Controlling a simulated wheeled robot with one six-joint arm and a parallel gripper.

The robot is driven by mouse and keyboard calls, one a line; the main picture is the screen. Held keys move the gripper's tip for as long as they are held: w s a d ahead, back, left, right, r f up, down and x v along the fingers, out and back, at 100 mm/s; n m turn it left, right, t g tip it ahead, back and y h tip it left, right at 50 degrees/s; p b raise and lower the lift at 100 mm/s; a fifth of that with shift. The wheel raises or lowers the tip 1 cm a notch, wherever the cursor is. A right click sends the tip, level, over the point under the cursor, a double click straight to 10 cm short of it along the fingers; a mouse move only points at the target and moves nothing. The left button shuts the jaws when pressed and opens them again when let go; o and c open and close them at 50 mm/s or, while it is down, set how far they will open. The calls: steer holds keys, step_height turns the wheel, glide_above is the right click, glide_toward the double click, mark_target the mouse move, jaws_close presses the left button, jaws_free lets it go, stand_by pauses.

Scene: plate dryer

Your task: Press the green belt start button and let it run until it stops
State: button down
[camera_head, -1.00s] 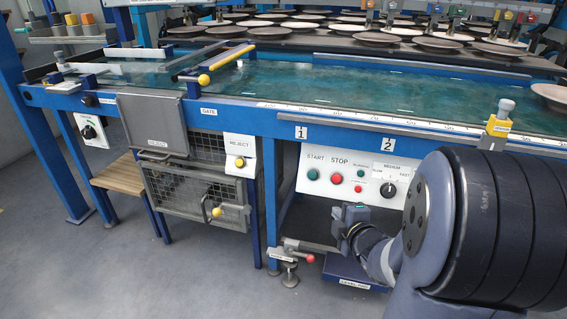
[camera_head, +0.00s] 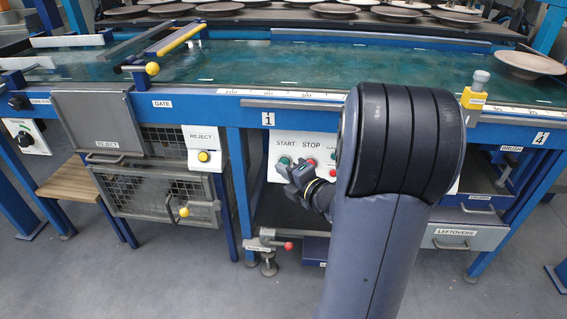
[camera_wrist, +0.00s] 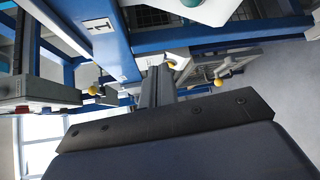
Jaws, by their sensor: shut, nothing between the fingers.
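The green START button (camera_head: 283,162) is on the white control panel (camera_head: 272,148) under the belt's front edge, with the red STOP button (camera_head: 310,163) to its right. My gripper (camera_head: 286,168) is shut and empty, its tip at the START button and partly covering it. I cannot tell whether it touches. In the wrist view the shut fingers (camera_wrist: 159,75) point up the picture, and a green button (camera_wrist: 191,3) shows at the top edge. The teal belt (camera_head: 300,66) runs behind the panel. My arm hides the panel's right part.
A brown plate (camera_head: 530,62) lies at the belt's right end. A red-tipped lever (camera_head: 288,246) sits below the panel. A LEFTOVERS drawer (camera_head: 455,236) is right of my arm.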

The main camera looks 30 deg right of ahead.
mark_target(285, 162)
steer(key=w+d+f+b, duration=0.2)
steer(key=w+d+f, duration=0.2)
steer(key=w, duration=0.1)
steer(key=shift+w, duration=0.35)
stand_by(1.9)
steer(key=shift+w+d+f+b, duration=0.2)
steer(key=shift+w+b, duration=0.1)
steer(key=shift+b, duration=0.2)
